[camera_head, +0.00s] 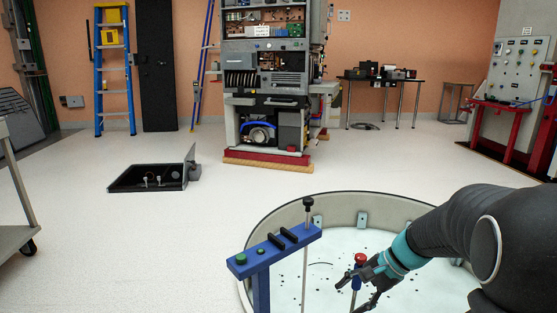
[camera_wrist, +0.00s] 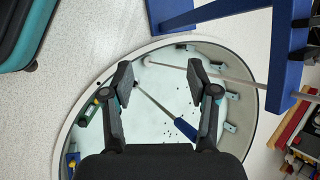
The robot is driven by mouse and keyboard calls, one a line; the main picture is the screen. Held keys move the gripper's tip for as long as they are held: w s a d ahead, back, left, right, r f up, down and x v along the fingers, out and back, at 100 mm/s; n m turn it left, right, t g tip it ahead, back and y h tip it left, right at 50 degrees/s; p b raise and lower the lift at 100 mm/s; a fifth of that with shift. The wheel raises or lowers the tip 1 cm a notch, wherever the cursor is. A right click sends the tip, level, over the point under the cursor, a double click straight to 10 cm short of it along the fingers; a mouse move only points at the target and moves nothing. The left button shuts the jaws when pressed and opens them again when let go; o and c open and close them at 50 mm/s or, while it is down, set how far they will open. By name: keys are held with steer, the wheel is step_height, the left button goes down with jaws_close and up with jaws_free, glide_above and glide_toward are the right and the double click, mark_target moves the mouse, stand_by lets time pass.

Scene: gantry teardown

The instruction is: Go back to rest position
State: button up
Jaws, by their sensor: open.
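My gripper (camera_head: 368,284) is over the round, light-walled basin (camera_head: 262,218) at the lower right of the head view. In the wrist view its two dark fingers (camera_wrist: 159,80) are spread wide apart, and nothing shows clasped between the pads. A thin rod with a blue handle (camera_wrist: 185,130) shows beyond the fingers, inside the basin. In the head view a red knob (camera_head: 360,258) shows right at my gripper; I cannot tell whether they touch.
A blue bracket (camera_head: 285,246) with an upright black-knobbed rod (camera_head: 308,205) stands at the basin's left side, close to my gripper. Dark specks dot the basin floor. An open floor hatch (camera_head: 150,179) lies farther left, with clear floor around it. A machine cabinet (camera_head: 265,90) stands behind.

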steer(key=s+r+n+t+h+p, duration=0.2)
steer(key=s+r+n, duration=0.3)
steer(key=s+r, duration=0.3)
steer(key=s+a+r+n+t+h+p, duration=0.1)
steer(key=s+r+n+h+p, duration=0.3)
steer(key=s+r, duration=0.4)
steer(key=s+n+t, duration=0.1)
steer(key=s, duration=0.3)
steer(key=shift+s+a+r+n+h+p, duration=0.15)
steer(key=shift+a+n+h+p, duration=0.15)
steer(key=shift+n+h, duration=0.1)
stand_by(1.8)
